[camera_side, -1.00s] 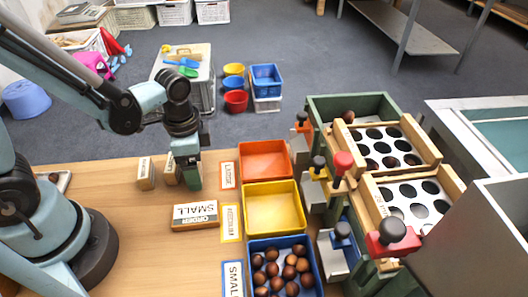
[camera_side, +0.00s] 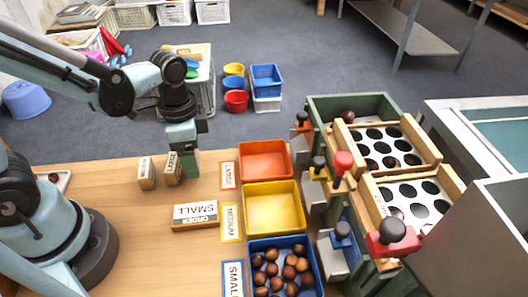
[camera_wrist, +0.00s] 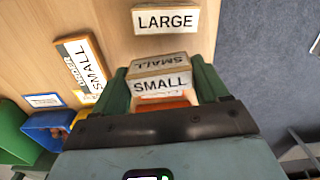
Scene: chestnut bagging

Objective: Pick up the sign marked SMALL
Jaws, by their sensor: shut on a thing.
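A small wooden block sign marked SMALL (camera_wrist: 160,84) sits between the green fingers of my gripper (camera_wrist: 163,90) in the wrist view. The fingers are shut on it. In the side view, my gripper (camera_side: 183,164) points down at the block sign (camera_side: 173,169), near the far part of the wooden table. I cannot tell whether the sign touches the table. A similar sign (camera_side: 146,173) stands just left of it; in the wrist view this one reads LARGE (camera_wrist: 166,20). A larger sign reading ORDER SMALL (camera_side: 195,216) lies on the table nearer the front.
Orange (camera_side: 263,159), yellow (camera_side: 272,208) and blue (camera_side: 283,268) bins stand in a row along the table's right side. The blue bin holds several chestnuts. A green-framed bench with hole plates (camera_side: 383,147) stands to the right.

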